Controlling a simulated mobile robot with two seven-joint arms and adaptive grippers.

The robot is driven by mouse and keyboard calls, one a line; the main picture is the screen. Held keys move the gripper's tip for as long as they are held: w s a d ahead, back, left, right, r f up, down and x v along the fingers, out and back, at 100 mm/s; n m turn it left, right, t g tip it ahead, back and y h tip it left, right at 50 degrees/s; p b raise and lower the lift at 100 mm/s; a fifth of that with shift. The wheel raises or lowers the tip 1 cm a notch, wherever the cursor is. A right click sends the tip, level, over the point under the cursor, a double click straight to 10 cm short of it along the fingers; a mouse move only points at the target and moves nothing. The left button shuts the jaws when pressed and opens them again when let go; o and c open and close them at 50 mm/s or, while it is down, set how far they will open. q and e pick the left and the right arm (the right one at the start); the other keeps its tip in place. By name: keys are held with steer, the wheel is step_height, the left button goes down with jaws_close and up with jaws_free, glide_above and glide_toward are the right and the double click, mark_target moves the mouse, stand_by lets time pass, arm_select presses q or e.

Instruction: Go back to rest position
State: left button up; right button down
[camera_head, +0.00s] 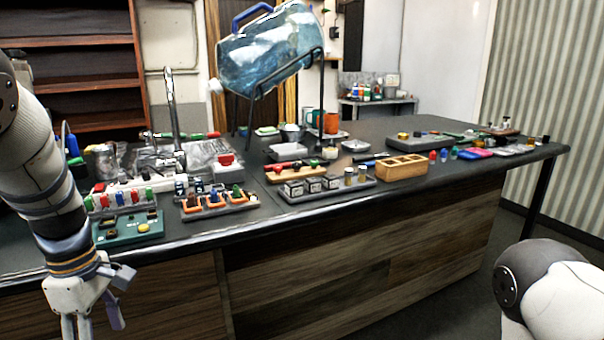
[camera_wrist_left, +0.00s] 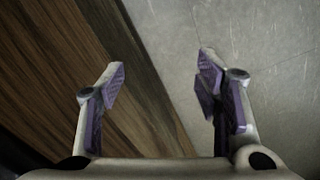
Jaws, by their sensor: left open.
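My left gripper (camera_head: 92,310) hangs at the lower left of the head view, in front of the counter's front side. In the left wrist view the left gripper (camera_wrist_left: 160,90) shows its two purple-padded fingers spread wide apart with nothing between them. Below it are the wooden front panel (camera_wrist_left: 60,60) and the grey floor (camera_wrist_left: 270,40). My right arm shows only as a white and dark link at the lower right of the head view. The right gripper is out of the frame.
The dark counter (camera_head: 400,215) carries a green board (camera_head: 128,230), trays of small coloured parts, a wooden block (camera_head: 402,168) and a red-topped box (camera_head: 226,168). A large blue water jug (camera_head: 265,50) rests tilted on a black stand. Open floor lies right of the counter.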

arm_select(q)
steer(key=s+f+m+g+y, duration=0.15)
steer(key=s+f+m, duration=0.45)
steer(key=s+f, duration=0.65)
steer(key=s+d+f+m, duration=0.2)
steer(key=s+d+m, duration=0.1)
steer(key=s, duration=0.3)
steer(key=s+d+f+m+h, duration=0.1)
steer(key=s+d+f+m, duration=0.2)
steer(key=s+m, duration=0.2)
steer(key=s+d+f+m, duration=0.3)
steer(key=s+d+m, duration=0.1)
steer(key=s, duration=0.5)
steer(key=shift+f, duration=0.25)
steer(key=shift+d+t, duration=0.1)
steer(key=shift+t, duration=0.15)
